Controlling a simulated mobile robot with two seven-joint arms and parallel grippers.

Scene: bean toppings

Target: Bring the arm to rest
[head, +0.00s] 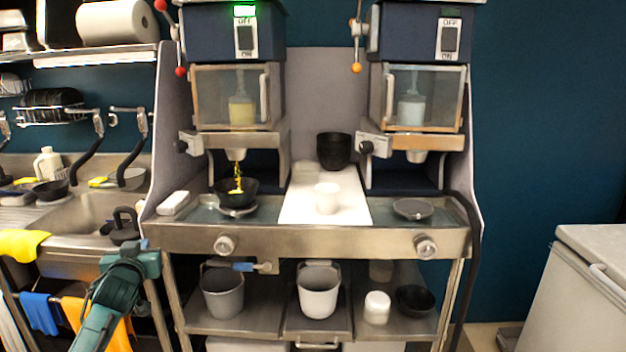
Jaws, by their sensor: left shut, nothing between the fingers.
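My left arm comes in from the lower left, and its dark left gripper (124,222) is shut and empty in front of the sink's right end. It stands left of the dispenser counter, apart from the bowl and cup there. My right gripper is not in view. A black bowl (250,197) sits on the round plate under the left dispenser (232,30). Yellow topping (237,178) falls from the nozzle into it. The left dispenser's light is green. The right dispenser (420,32) has an empty round plate (412,209) below it.
A white cup (327,198) stands on a white board (350,210), with stacked black bowls (334,151) behind. Two buckets (222,291) (318,290) stand on the lower shelf. The sink (85,213) is at left. A grey chest (575,290) stands at right.

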